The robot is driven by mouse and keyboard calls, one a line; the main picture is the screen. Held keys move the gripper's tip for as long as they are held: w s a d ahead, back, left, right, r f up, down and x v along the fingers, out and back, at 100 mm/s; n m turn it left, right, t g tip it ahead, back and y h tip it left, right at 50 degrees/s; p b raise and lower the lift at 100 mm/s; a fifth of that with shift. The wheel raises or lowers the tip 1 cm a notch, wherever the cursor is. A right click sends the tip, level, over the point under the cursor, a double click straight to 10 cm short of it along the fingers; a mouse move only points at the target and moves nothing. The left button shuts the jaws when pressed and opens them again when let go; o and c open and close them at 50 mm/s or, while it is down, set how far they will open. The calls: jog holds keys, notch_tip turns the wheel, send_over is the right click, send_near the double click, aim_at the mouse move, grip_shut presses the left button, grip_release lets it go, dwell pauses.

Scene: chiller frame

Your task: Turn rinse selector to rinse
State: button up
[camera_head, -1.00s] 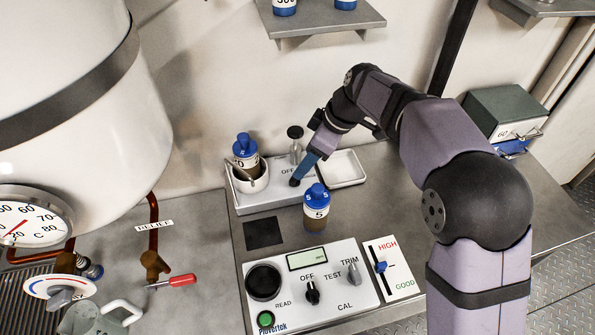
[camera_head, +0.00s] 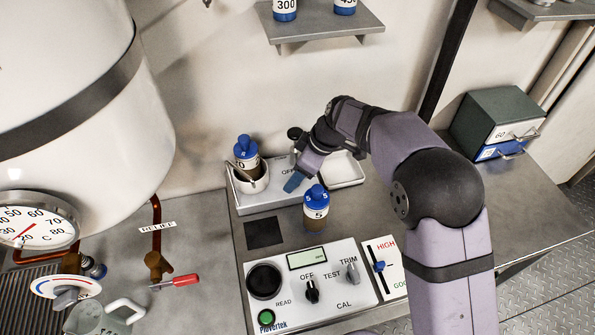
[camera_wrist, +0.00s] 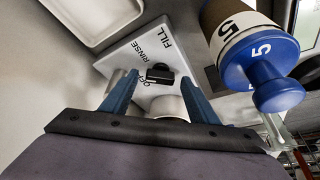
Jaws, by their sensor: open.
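The rinse selector is a black knob (camera_wrist: 160,74) on a white panel (camera_wrist: 118,62) printed OFF, RINSE and FILL. In the wrist view the knob shows between the tips of my gripper's two blue fingers (camera_wrist: 160,78). The fingers are apart, with nothing held; whether they touch the knob I cannot tell. The knob's pointer direction is not clear. In the head view my gripper (camera_head: 294,182) is low over the white rinse unit (camera_head: 262,204) and hides the knob.
A blue-capped bottle marked 5 (camera_head: 316,212) stands close in front of my gripper; it also shows in the wrist view (camera_wrist: 255,55). A meter panel (camera_head: 340,270) lies in front.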

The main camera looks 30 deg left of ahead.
jog(key=shift+c, duration=0.6)
jog(key=c, duration=0.9)
jog(key=shift+s+m+t+b, duration=0.1)
jog(key=shift+m+t+b, duration=0.35)
jog(key=shift+m, duration=0.65)
jog(key=shift+m+t, duration=0.45)
jog(key=shift+m, duration=0.75)
jog(key=o, duration=1)
